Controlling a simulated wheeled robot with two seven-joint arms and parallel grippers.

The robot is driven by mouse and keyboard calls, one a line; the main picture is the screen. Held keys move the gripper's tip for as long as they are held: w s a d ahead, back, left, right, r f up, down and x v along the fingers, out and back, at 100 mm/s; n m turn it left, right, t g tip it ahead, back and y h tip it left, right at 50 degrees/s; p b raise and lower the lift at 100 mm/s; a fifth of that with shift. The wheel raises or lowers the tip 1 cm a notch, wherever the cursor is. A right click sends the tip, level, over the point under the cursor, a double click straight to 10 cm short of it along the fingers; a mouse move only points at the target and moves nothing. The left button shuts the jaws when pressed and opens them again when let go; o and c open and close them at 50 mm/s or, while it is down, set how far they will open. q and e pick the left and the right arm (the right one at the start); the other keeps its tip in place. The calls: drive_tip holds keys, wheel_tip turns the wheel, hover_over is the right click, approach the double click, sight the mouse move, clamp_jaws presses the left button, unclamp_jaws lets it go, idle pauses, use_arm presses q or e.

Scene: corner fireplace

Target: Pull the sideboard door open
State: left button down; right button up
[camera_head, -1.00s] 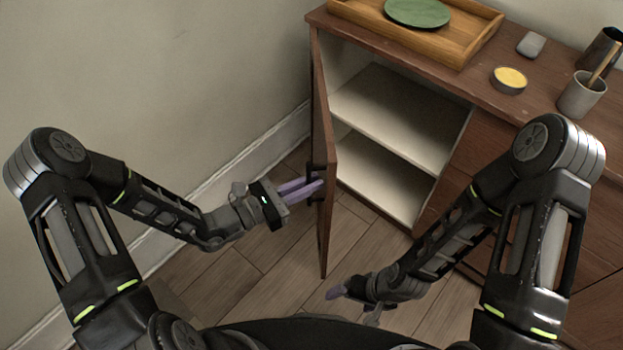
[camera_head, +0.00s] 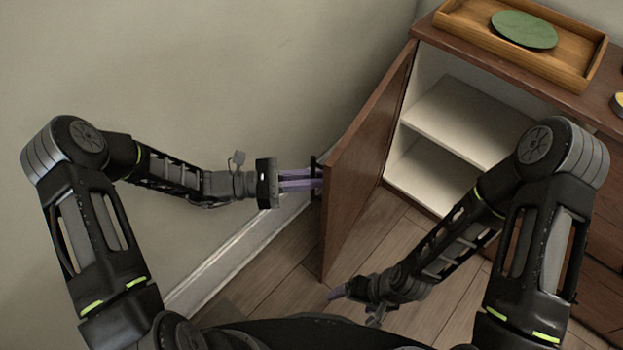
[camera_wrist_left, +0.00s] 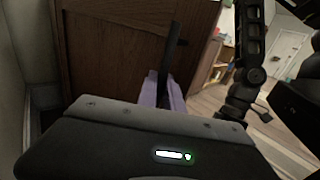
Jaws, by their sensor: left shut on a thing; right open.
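The brown sideboard (camera_head: 603,230) has its left door (camera_head: 365,145) swung open, showing pale shelves (camera_head: 465,125) inside. My left gripper (camera_head: 314,180), with lavender fingers, is shut on the dark bar handle (camera_wrist_left: 172,48) on the door's outer face. In the left wrist view the fingers (camera_wrist_left: 163,92) stand at the handle's lower part; the exact contact is partly hidden. My right gripper (camera_head: 350,300) is open and empty, low over the floor to the right of the door.
A wooden tray (camera_head: 450,18) with a green plate (camera_head: 524,29) sits on the sideboard top. The wall (camera_head: 200,70) and white baseboard (camera_head: 235,262) are close on the left. Wooden floor (camera_head: 400,235) lies bare in front of the cabinet.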

use_arm(q)
drive_tip(key=c, duration=1.5)
unclamp_jaws()
drive_tip(key=s+a, duration=0.1)
drive_tip(key=a, duration=0.6)
drive_tip(key=shift+s+a, duration=0.3)
drive_tip(key=shift+a, duration=0.05)
